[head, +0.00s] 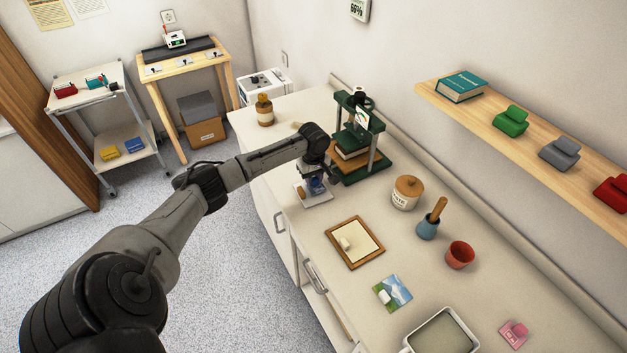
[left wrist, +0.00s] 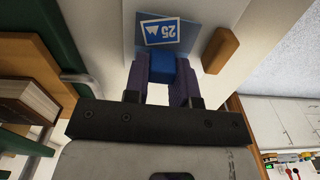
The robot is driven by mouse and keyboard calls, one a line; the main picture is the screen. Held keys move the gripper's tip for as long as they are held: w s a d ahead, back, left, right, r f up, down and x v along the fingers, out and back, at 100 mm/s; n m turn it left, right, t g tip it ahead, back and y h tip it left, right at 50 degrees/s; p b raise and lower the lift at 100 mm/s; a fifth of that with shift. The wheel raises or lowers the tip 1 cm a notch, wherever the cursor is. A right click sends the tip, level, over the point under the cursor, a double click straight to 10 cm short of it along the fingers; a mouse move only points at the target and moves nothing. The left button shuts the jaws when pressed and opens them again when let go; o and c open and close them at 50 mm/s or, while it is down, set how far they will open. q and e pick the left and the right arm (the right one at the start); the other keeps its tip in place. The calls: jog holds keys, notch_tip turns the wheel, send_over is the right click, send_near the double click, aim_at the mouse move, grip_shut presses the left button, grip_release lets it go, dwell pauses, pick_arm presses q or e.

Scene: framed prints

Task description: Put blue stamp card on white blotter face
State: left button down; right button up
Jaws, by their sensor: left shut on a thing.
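The blue stamp card (left wrist: 160,32), marked with a white "25" and a mountain shape, has a blue block (left wrist: 160,68) on it. My left gripper (head: 317,184) is shut on that block; in the left wrist view the purple fingers (left wrist: 163,82) stand on either side of it. The card, partly hidden in the head view, is over a pale flat piece (head: 317,198) with a brown wooden block (head: 300,190), apparently the white blotter. The block also shows in the left wrist view (left wrist: 222,48). I cannot tell whether card and pale face touch. My right gripper is not in view.
A green press (head: 357,140) with books stands close behind my gripper. A lidded jar (head: 406,192), a blue pot (head: 429,222), a red cup (head: 460,255), a framed panel (head: 366,246), a landscape card (head: 397,290) and a tray (head: 472,343) lie to the right.

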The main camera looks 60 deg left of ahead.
pick_arm(q)
jog(key=shift+f, duration=0.3)
jog(key=c, duration=0.9)
grip_release()
jog(key=shift+f, duration=0.1)
jog(key=shift+c, duration=0.2)
notch_tip(320, 180, up, 12)
jog(key=p, duration=0.2)
